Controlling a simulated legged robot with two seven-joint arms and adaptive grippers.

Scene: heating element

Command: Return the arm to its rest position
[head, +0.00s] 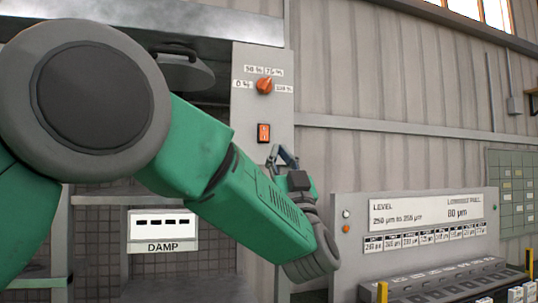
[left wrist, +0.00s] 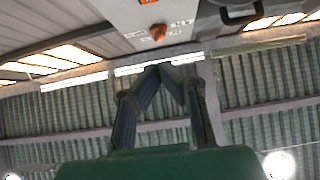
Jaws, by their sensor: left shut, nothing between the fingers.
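My left arm comes in from the left in the head view, green with grey joints, and crosses the front of a grey control panel (head: 262,180). My left gripper (head: 283,154) is near the panel's lower right, just below and right of an orange rocker switch (head: 263,133). Its fingers are shut with nothing between them. An orange knob (head: 264,86) with percent labels sits higher on the panel. In the left wrist view the gripper's fingertips (left wrist: 168,68) meet, and the orange knob (left wrist: 158,32) shows above them. My right gripper is in neither view.
A console (head: 415,235) with a LEVEL display and rows of labelled slots stands at the right. A white DAMP box (head: 162,232) is behind my arm, by a tiled wall. A green board (head: 512,195) hangs at the far right. The corrugated wall above the console is clear.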

